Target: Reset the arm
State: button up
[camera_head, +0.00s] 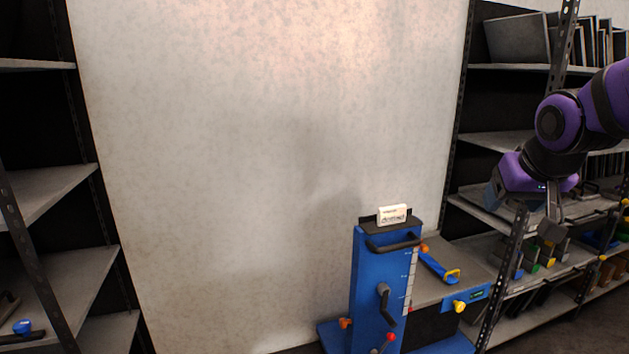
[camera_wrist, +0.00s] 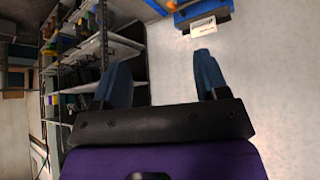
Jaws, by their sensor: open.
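My purple arm comes in from the right edge of the head view. My gripper (camera_head: 533,219) hangs in front of the right-hand shelf rack. In the wrist view the gripper (camera_wrist: 162,72) shows two blue-grey fingers spread apart, with nothing between them. The gripper is open and empty. It is to the right of the blue machine (camera_head: 366,275) and above its level, apart from it. The machine carries a white label card (camera_head: 392,214) on top, which also shows in the wrist view (camera_wrist: 203,27).
The right shelf rack (camera_head: 500,136) holds flat plates and tools with coloured ends. A blue-handled tool (camera_head: 436,266) lies on the grey ledge beside the machine. Another rack (camera_head: 50,190) stands at the left. The pale wall (camera_head: 250,150) between them is bare.

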jog(key=s+a+r+n+g+y, duration=0.1)
jog(key=s+a, duration=0.1)
jog(key=s, duration=1.5)
jog(key=shift+s+a+r+g, duration=0.2)
jog(key=shift+s+a+g, duration=0.1)
jog(key=shift+s+a, duration=0.1)
